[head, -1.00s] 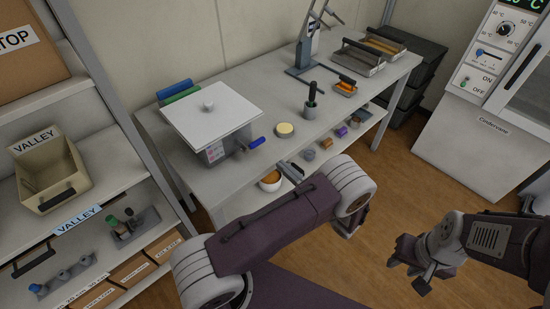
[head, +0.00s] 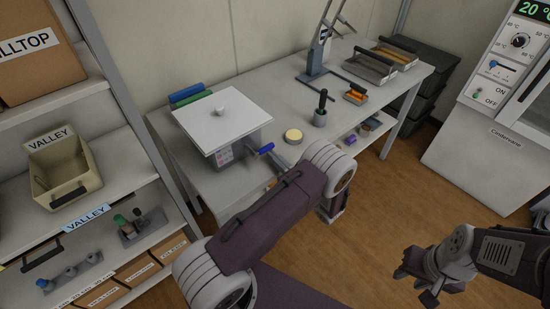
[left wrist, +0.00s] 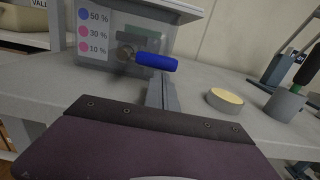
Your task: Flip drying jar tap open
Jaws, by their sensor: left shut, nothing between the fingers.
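The drying jar (head: 238,150) is a clear grey box on the bench under a white lid (head: 222,117) with a round knob. Its tap has a blue handle (head: 265,149), which also shows in the left wrist view (left wrist: 157,62). There the handle points sideways to the right from a round pivot on the jar's front, beside labels for 50, 30 and 10 %. My left gripper (left wrist: 166,92) is shut and empty, with its tips just below and in front of the handle. I cannot tell whether they touch. My right gripper (head: 416,287) hangs over the floor, away from the bench.
A cream-topped round tin (head: 293,136) and a dark-handled tool in a grey pot (head: 321,110) stand right of the jar. A metal stand (head: 316,62) and trays (head: 370,68) are farther back. The shelf (head: 110,205) at left holds a VALLEY bin (head: 65,172).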

